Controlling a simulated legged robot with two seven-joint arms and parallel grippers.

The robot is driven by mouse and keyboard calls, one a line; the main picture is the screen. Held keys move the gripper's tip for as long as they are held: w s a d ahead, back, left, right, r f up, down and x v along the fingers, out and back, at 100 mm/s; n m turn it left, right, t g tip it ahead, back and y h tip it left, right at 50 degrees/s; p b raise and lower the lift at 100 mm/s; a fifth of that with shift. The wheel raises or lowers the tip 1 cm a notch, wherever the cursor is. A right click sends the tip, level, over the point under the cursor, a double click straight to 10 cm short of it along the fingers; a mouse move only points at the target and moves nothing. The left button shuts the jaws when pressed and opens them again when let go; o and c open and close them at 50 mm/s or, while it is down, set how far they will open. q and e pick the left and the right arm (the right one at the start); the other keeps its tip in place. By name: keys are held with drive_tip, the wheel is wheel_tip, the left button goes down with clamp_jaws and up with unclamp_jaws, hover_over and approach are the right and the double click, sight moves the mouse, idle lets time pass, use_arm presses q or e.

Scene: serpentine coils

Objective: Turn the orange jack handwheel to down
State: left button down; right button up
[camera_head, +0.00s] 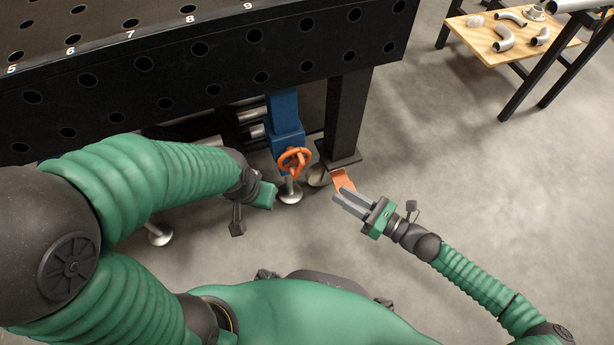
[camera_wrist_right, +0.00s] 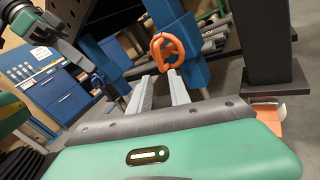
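The orange handwheel (camera_head: 286,160) sits on the front of the blue jack column (camera_head: 284,112), under the table edge and above a round metal foot (camera_head: 290,190). In the right wrist view the handwheel (camera_wrist_right: 157,45) is just beyond my fingertips, with a visible gap. My right gripper (camera_head: 339,196) is right of and nearer than the wheel, apart from it. Its two grey fingers stand apart and hold nothing, as the right wrist view shows (camera_wrist_right: 162,77). My left gripper (camera_head: 260,195) is left of the wheel, and its fingers are not clear.
The black perforated table (camera_head: 230,75) overhangs the jack. Its dark leg (camera_head: 346,112) stands right of the handwheel, with an orange tab (camera_head: 343,180) and caster (camera_head: 318,176) at its foot. A wooden bench (camera_head: 482,46) with metal pipes is at upper right. Floor on the right is clear.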

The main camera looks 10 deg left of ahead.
drive_tip(key=b+x, duration=0.5)
drive_tip(key=x, duration=0.8)
drive_tip(key=shift+a+b, duration=0.3)
drive_tip(key=shift+a, duration=0.05)
drive_tip(key=shift+f, duration=0.1)
drive_tip(key=shift+c, duration=0.2)
clamp_jaws()
